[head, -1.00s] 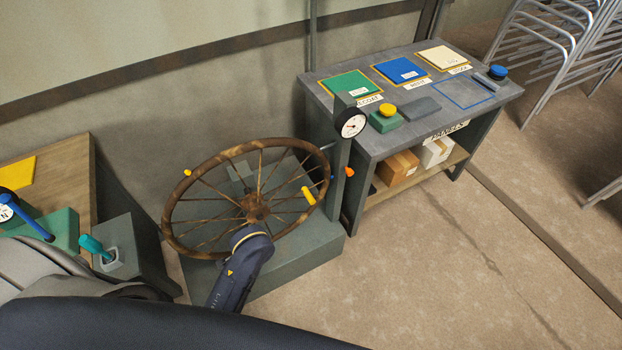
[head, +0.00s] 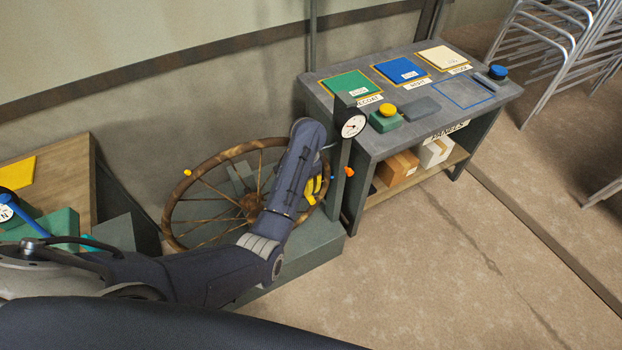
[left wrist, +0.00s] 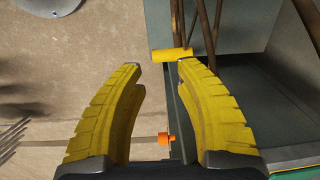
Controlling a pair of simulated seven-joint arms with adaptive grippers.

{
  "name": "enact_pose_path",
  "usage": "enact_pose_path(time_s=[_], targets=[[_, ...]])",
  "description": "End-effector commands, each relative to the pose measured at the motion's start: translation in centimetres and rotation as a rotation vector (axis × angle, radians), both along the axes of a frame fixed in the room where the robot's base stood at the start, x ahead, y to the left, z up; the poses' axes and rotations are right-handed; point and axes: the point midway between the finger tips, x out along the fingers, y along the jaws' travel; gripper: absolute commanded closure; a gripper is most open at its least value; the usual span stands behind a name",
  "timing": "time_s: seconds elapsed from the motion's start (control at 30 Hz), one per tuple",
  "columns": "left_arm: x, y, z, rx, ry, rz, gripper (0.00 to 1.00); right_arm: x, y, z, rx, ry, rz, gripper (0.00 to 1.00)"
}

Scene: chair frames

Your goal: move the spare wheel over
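A brown spoked wheel (head: 248,203) stands over a grey-green base block (head: 318,246) in the head view. A yellow handle stuck out from it near its right rim. In the left wrist view that yellow handle (left wrist: 172,54) lies just beyond my fingertips, with brown wheel bars (left wrist: 207,32) beside it. My left gripper (head: 317,188) reaches over the wheel's right side, its yellow fingers apart. In the left wrist view the left gripper (left wrist: 163,72) is open, with nothing between its fingers. My forearm hides part of the wheel. My right gripper is not seen.
A post with a round gauge (head: 352,125) and an orange knob (head: 349,171) stands right of the wheel. A grey table (head: 436,118) with coloured panels is behind it, boxes on its lower shelf. A wooden board (head: 55,175) is at left. Floor at lower right is clear.

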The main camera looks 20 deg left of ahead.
Motion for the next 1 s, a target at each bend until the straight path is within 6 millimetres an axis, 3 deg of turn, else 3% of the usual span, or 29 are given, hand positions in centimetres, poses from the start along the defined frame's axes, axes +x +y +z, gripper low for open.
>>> enact_pose_path(time_s=[0.2, 0.37, 1.0], targets=[[1.3, -0.9, 1.1, -0.018, 0.021, -0.025, 0.67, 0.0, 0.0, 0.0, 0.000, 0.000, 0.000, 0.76], [1.4, -1.0, 0.8, -0.020, 0.026, -0.029, 0.67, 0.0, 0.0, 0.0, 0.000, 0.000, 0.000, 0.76], [1.3, -0.6, -6.6, -0.014, 0.028, -0.027, 0.67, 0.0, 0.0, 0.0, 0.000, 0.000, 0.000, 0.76]])
